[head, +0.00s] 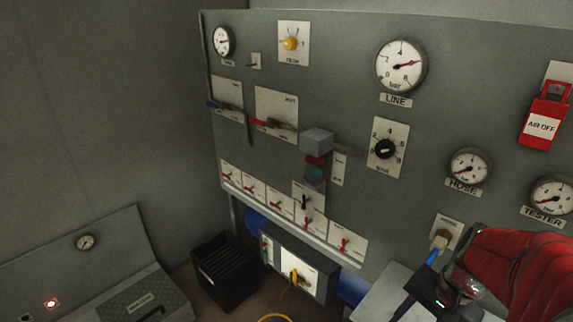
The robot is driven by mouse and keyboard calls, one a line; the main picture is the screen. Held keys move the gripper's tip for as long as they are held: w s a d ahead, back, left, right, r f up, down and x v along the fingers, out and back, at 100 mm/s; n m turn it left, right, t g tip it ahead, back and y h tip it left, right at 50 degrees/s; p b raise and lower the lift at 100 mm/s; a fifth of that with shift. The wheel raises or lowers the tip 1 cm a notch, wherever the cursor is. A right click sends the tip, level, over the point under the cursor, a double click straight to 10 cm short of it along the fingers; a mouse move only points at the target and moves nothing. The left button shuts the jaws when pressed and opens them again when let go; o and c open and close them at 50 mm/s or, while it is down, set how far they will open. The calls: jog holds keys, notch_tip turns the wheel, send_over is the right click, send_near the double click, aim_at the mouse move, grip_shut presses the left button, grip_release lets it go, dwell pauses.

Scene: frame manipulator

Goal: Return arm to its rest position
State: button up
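My arm in its red ribbed sleeve (525,275) enters the head view at the lower right. A blue hose (432,257) runs from a brass fitting (441,239) on the panel down to the gripper's edge. A darker length shows below left of it. Whether the gripper touches the hose is unclear.
A grey panel (270,165) with gauges, switches and levers fills the middle and right. A red AIR OFF box (543,118) is at upper right. A pale surface (378,295) lies beside the gripper. A black bin (223,270) and a grey console (60,265) stand left.

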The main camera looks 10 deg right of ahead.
jog(key=w+a+r+n+t+h, duration=0.2)
jog(key=a+r+n+t, duration=0.2)
jog(key=a+r+n, duration=0.7)
jog(key=a+r, duration=0.1)
jog(key=a, duration=0.4)
jog(key=shift+n, duration=0.3)
jog(key=shift+r, duration=0.1)
jog(key=shift+c, duration=0.6)
